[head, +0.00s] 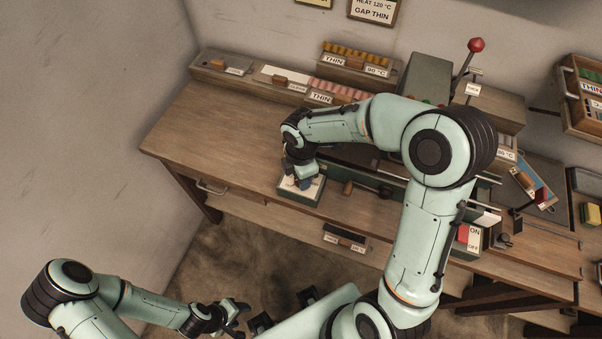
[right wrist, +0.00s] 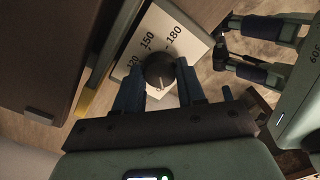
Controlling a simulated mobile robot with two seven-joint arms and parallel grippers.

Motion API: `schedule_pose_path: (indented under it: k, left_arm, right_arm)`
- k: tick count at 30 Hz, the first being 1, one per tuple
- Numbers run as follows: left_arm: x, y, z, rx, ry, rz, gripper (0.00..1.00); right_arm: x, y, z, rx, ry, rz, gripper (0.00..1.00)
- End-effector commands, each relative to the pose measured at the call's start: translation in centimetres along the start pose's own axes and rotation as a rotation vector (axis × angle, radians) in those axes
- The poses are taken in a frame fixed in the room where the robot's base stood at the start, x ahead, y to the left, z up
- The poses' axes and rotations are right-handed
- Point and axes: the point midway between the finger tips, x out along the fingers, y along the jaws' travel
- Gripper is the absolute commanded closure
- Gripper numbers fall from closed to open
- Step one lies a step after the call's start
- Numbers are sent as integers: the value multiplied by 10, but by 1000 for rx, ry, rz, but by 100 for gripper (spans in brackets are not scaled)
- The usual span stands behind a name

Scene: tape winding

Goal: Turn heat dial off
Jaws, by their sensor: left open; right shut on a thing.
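The heat dial's dark round knob (right wrist: 160,70) sits on a white plate (right wrist: 185,33) marked 120, 150 and 180. My right gripper (right wrist: 160,84) is shut on the knob, with one blue finger on each side. In the head view the dial's box (head: 299,198) stands at the front edge of the workbench, and my right gripper (head: 300,182) comes down on it and hides the knob. The knob's pointer setting cannot be read. My left gripper (head: 238,316) is open and empty, low at the front, away from the bench.
The wooden workbench (head: 210,130) is clear on its left part. Labelled trays (head: 355,60) of orange and pink pieces stand along the back. A red-knobbed lever (head: 476,46) rises at the back right. An ON/OFF switch (head: 468,237) is at the right front.

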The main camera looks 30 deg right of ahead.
Motion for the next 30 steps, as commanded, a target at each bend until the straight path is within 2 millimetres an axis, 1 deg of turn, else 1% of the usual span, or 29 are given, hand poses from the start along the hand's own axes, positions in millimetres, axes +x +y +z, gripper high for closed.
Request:
schedule_pose_path:
  k: [8, 9, 11, 12, 20, 23, 26, 29, 30]
  left_arm:
    - [0, 0, 0, 0, 0, 0, 47]
    - [0, 0, 0, 0, 0, 0, 47]
    - [0, 0, 0, 0, 0, 0, 47]
    - [0, 0, 0, 0, 0, 0, 47]
    - [0, 0, 0, 0, 0, 0, 47]
    - [-1, 1, 0, 0, 1, 0, 47]
    - [-4, 2, -2, 1, 2, 1, 47]
    - [-7, 4, -3, 2, 5, 2, 47]
    - [-9, 4, -4, 2, 6, 2, 47]
  right_arm:
    - [-1, 1, 0, -4, -1, 5, 91]
    - [-1, 1, 0, -4, -1, 5, 58]
    - [-1, 1, 0, -3, 0, 5, 38]
    - [-1, 1, 0, -3, 0, 4, 35]
    - [-1, 0, 0, -2, 0, 2, 35]
    - [-7, 1, 0, -1, 0, 4, 35]
    - [-20, 2, 0, -1, 0, 6, 35]
    - [-42, 2, 0, 0, 0, 9, 35]
    - [-52, 2, 0, -1, 1, 10, 35]
